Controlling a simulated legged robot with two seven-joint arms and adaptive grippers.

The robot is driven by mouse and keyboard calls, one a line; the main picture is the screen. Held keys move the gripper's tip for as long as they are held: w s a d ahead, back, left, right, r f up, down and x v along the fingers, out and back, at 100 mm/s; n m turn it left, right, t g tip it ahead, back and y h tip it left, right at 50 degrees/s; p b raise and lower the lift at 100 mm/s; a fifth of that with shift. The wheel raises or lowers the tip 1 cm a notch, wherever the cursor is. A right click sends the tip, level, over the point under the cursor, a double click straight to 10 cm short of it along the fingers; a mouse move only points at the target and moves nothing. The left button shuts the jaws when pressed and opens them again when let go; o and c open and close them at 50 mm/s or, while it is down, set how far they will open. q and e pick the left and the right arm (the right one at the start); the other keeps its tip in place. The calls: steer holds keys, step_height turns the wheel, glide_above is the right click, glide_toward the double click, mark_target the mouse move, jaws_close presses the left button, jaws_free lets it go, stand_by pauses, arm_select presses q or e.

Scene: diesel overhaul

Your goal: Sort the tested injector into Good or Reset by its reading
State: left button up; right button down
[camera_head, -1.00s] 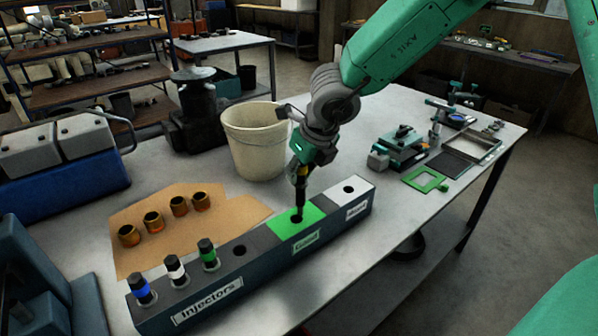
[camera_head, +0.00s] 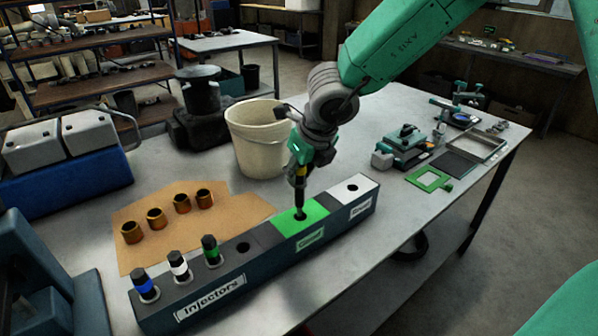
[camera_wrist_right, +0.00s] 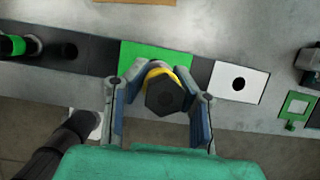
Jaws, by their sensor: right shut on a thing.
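My right gripper (camera_head: 299,172) is shut on an injector (camera_head: 300,195) with a yellow band and a dark body. The injector is upright over the green Good section (camera_head: 291,229) of the long injector block (camera_head: 222,293). Its lower end is at the Good hole; how deep it sits I cannot tell. In the right wrist view the injector's dark hex top (camera_wrist_right: 164,95) shows between the fingers, with green plate (camera_wrist_right: 133,55) around it. The white Reset section (camera_head: 361,187), with an empty hole, lies just to the right. My left gripper is not in view.
Injectors with blue (camera_head: 143,285), white (camera_head: 179,266) and green (camera_head: 211,249) bands stand in the block's left part, beside an empty hole (camera_head: 242,248). Several copper sleeves (camera_head: 155,219) stand on cardboard (camera_head: 235,204). A bucket (camera_head: 258,145) stands behind the gripper.

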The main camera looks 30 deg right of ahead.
mark_target(303, 191)
steer(key=shift+a+f+b, duration=0.3)
steer(key=shift+f+b, duration=0.15)
steer(key=shift+f, duration=0.15)
steer(key=shift+d+f+b, duration=0.2)
steer(key=shift+f+b, duration=0.35)
steer(key=shift+f, duration=0.4)
steer(key=shift+a, duration=0.1)
steer(key=shift+d, duration=0.25)
steer(key=shift+f, duration=0.1)
steer(key=shift+f+b, duration=1.3)
steer(key=shift+f, duration=0.45)
